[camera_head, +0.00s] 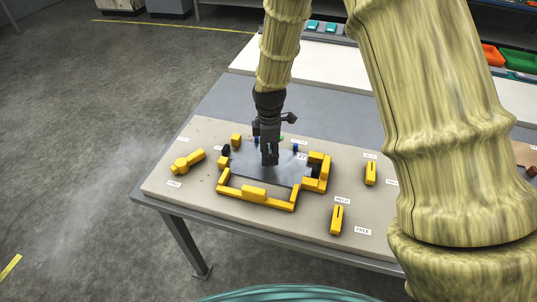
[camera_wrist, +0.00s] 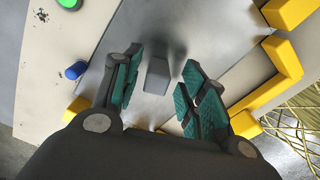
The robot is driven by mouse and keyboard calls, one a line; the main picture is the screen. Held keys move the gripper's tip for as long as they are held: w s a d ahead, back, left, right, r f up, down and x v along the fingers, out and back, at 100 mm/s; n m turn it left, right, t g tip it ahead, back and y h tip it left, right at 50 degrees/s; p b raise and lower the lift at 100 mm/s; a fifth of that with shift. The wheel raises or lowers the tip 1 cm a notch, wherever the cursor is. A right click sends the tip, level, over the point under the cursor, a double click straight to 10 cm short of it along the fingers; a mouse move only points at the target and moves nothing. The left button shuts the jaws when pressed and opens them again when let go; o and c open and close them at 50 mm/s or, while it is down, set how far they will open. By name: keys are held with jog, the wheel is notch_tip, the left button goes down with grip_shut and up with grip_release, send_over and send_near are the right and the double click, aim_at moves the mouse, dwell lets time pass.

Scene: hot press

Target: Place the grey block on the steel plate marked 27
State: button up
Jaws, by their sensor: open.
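The steel plate (camera_head: 290,174) lies flat inside a yellow frame on the work board, with a small label reading 27 (camera_head: 302,157) near its right back corner. The plate also fills the middle of the wrist view (camera_wrist: 222,38). The grey block (camera_wrist: 157,75) is on the plate, between my gripper's fingers, with a visible gap on either side. My gripper (camera_head: 270,161) points down over the plate and is open; its teal-padded fingers show in the wrist view (camera_wrist: 160,95). In the head view the block cannot be told apart from the dark fingers.
Yellow frame bars (camera_head: 254,193) edge the plate. A yellow handle (camera_head: 187,162) lies left, and two yellow slotted pieces (camera_head: 371,173) stand right among labels. A green button (camera_wrist: 68,3) and a blue peg (camera_wrist: 76,70) are near the plate's edge. The board's front left is clear.

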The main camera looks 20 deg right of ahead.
notch_tip(320, 180, up, 11)
jog(key=b, duration=0.3)
dwell(0.4)
dwell(0.3)
